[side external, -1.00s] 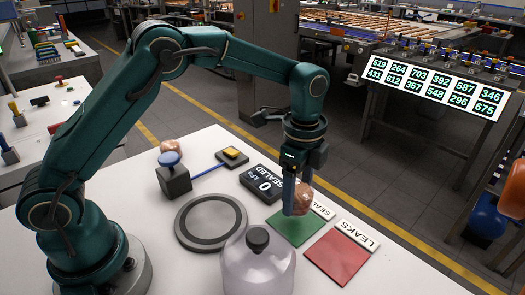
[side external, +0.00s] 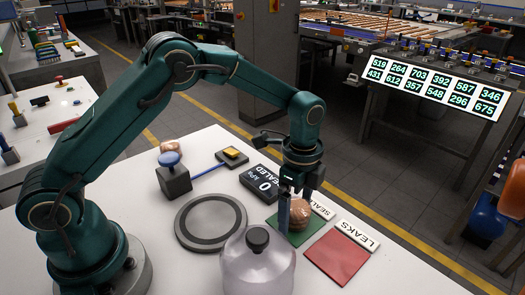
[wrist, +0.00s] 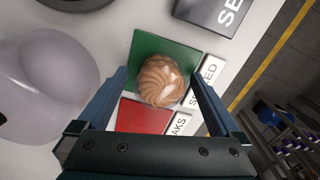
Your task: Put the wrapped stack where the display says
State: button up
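The wrapped stack (side external: 306,216), a round tan bundle in shiny film, rests on the green mat (side external: 286,231) beside the SEALED label (side external: 319,205). In the wrist view the stack (wrist: 160,82) lies over the mat's lower right part, near the red mat. My gripper (side external: 300,209) is low over the green mat. Its fingers stand on either side of the stack, and the wrist view shows gaps between them and it (wrist: 160,80). The dark display (side external: 262,184) reads SEALED and 0 kPa. The red mat (side external: 340,258) with the LEAKS label (side external: 355,235) is empty.
A clear jar (side external: 258,268) with a black knob stands close in front of the green mat. A grey round plate (side external: 211,244) lies to the left.

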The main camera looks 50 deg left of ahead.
aim_at(297, 205)
jog(key=shift+r, duration=0.1)
notch_tip(297, 205, up, 11)
jog(key=shift+w+f, duration=0.1)
jog(key=s+a+r+n+t, duration=0.3)
jog(key=s+a+r+n, duration=0.2)
jog(key=s+r+n, duration=0.25)
jog(key=s+a+f+n+t, duration=0.2)
jog(key=s+f+n, duration=0.2)
jog(key=s+n, duration=0.4)
jog(key=shift+s+a+t, duration=0.15)
jog(key=shift+s+t, duration=0.15)
jog(key=shift+s, duration=1.1)
